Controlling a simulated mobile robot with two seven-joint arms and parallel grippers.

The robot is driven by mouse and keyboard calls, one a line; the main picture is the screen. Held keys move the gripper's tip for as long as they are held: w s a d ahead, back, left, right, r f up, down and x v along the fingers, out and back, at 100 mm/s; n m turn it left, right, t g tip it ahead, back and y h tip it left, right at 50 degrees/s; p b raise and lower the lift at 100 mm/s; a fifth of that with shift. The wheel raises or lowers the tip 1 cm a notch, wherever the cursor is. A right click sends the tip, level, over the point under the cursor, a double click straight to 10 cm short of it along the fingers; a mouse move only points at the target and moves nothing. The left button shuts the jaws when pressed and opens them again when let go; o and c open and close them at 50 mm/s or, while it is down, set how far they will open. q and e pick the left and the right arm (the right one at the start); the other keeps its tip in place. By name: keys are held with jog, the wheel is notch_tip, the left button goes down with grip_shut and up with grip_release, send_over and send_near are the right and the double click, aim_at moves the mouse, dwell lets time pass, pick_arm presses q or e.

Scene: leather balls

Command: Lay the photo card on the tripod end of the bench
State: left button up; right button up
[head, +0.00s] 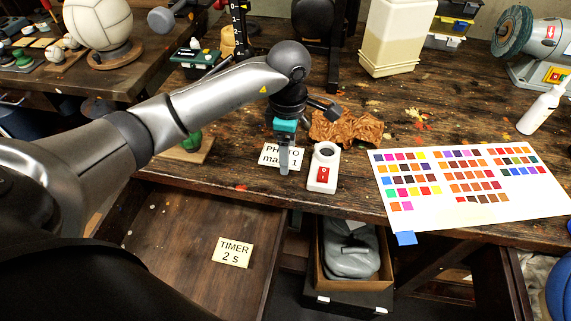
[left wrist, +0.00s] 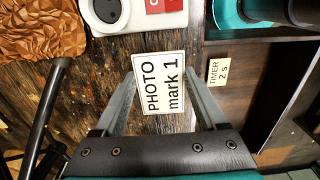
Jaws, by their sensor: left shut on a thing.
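The photo card (head: 268,157), white with black lettering "PHOTO mark 1", is at the front edge of the wooden bench (head: 420,100), left of a white box with a red switch (head: 323,168). My left gripper (head: 284,160) points down over it and partly covers it. In the left wrist view the card (left wrist: 160,82) sits between the two fingertips (left wrist: 159,78), which touch its opposite edges. The gripper is shut on the card. I cannot tell whether the card is lifted off the bench. No tripod can be made out for certain. My right gripper is not in view.
An open drawer (head: 180,235) below holds a "TIMER 2 s" card (head: 232,252). Crumpled brown leather (head: 345,127) lies behind the switch box. A colour chart (head: 465,180) covers the front right. A cream container (head: 397,38), grinder (head: 535,45) and white bottle (head: 543,108) stand farther back.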

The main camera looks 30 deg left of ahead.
pick_arm(q)
notch_tip(320, 180, down, 4)
jog(key=shift+d+r+b, duration=0.1)
jog(key=shift+r+b, duration=0.05)
jog(key=shift+b, duration=1)
jog(key=shift+f, duration=0.25)
jog(key=shift+r, duration=0.1)
jog(key=o, duration=0.9)
jog(key=shift+f, duration=0.25)
jog(key=shift+c, duration=0.2)
jog(key=o, duration=0.4)
jog(key=shift+r, duration=0.15)
